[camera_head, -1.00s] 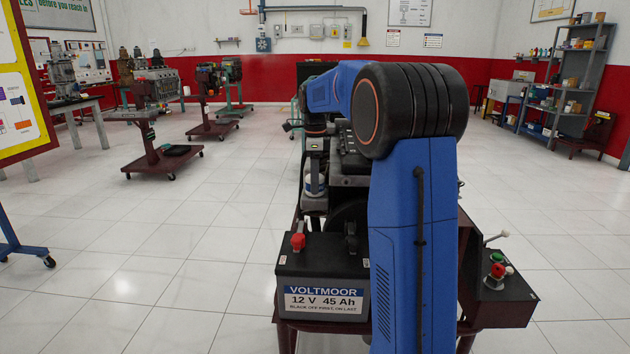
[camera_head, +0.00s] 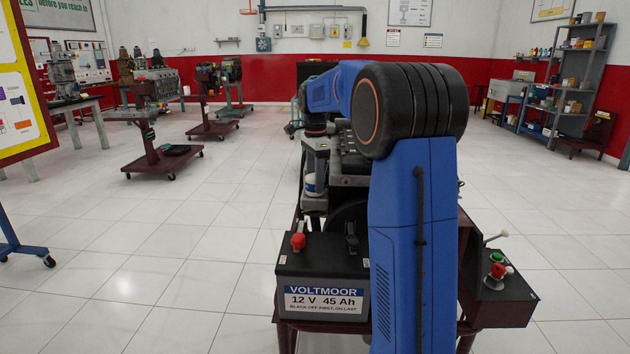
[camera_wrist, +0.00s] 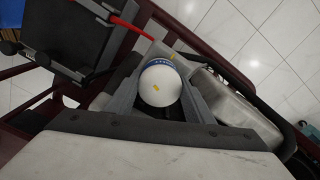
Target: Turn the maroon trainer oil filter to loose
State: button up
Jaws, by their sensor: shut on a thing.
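In the head view a sliver of the white filter (camera_head: 311,184) shows at the left side of the maroon trainer (camera_head: 466,250). My blue arm hides much of the trainer there.
A black battery (camera_head: 323,268) with a red terminal cap stands at the trainer's near end. A control box (camera_head: 500,297) with green and red buttons sits at its right. A red cable (camera_wrist: 120,25) runs close to the filter. Open tiled floor lies to the left.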

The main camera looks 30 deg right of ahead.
jog(key=shift+n, duration=0.7)
jog(key=o, duration=1)
jog(key=shift+o, duration=0.2)
jog(key=shift+r, duration=0.1)
notch_tip(320, 180, up, 17)
jog(key=shift+r, duration=0.15)
